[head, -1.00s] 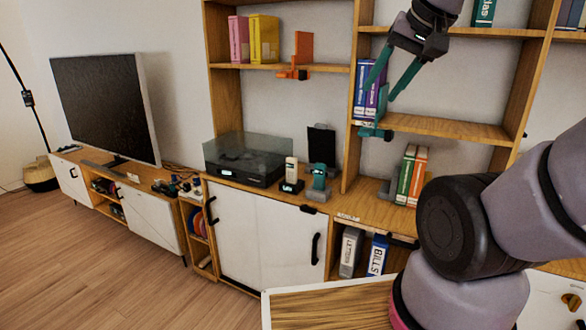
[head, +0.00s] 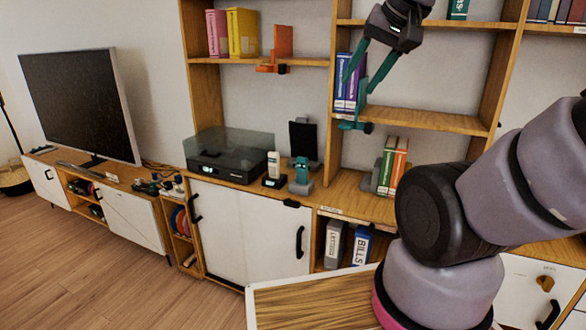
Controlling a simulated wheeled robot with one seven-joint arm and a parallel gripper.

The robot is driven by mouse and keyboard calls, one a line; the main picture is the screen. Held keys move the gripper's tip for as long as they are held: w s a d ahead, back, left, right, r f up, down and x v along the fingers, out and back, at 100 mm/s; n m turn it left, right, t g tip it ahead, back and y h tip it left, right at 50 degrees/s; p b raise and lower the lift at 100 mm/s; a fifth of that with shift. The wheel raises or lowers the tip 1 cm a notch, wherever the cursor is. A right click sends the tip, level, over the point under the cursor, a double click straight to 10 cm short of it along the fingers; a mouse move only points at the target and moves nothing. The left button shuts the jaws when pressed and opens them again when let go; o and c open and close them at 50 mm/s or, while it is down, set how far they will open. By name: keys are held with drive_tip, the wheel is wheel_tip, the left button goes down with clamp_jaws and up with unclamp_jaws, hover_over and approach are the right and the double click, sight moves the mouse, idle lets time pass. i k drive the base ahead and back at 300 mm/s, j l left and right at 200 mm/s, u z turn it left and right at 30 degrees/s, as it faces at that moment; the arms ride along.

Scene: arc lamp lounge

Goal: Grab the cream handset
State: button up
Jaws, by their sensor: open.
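The cream handset (head: 273,163) stands upright in its dark base (head: 272,181) on the wooden cabinet top, between the black turntable and a teal device. My gripper (head: 352,88) is at the upper right of the head view, in front of the shelves. Its teal fingers are spread apart and point down and to the left, with nothing seen between them. In the picture it is above and to the right of the handset, well apart from it.
A turntable (head: 231,157) with a clear lid stands left of the handset. A teal device (head: 301,178) stands close on its right, with a black panel (head: 303,140) behind. Shelves with purple binders (head: 344,92) are near my gripper. A wooden tabletop (head: 310,303) is in front.

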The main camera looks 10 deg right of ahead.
sight(273, 164)
drive_tip(key=i+l+u, duration=0.7)
drive_tip(key=i, duration=0.15)
